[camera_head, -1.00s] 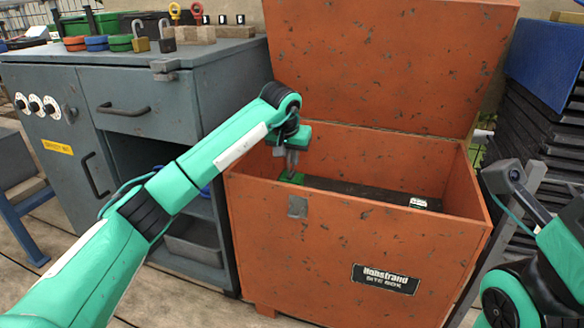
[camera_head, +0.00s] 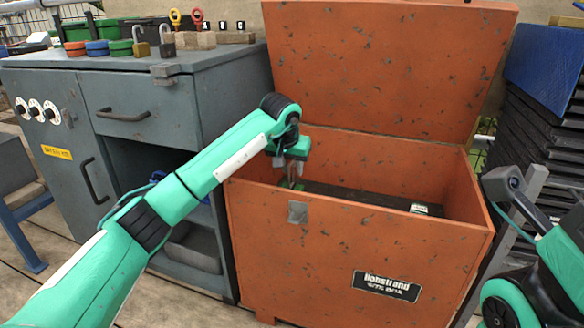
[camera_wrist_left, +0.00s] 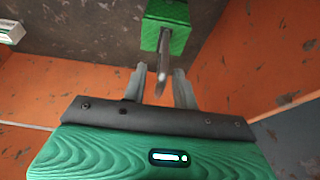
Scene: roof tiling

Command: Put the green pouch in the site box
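The green pouch (camera_wrist_left: 165,32) is inside the orange site box (camera_head: 330,252), whose lid stands open. In the head view only a bit of the pouch (camera_head: 289,185) shows above the front wall, at the box's left end. My left gripper (camera_head: 291,178) reaches down into the box just above the pouch. In the left wrist view the gripper's two fingers (camera_wrist_left: 162,88) are apart, with a narrow grey strip from the pouch between them and gaps on both sides. I cannot tell if the pouch rests on the surface below.
A dark long case (camera_head: 375,196) with a small green-and-white item (camera_head: 419,209) lies in the box. A grey cabinet (camera_head: 140,120) with padlocks and coloured tins stands at left. Dark stacked panels (camera_head: 535,125) stand at right.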

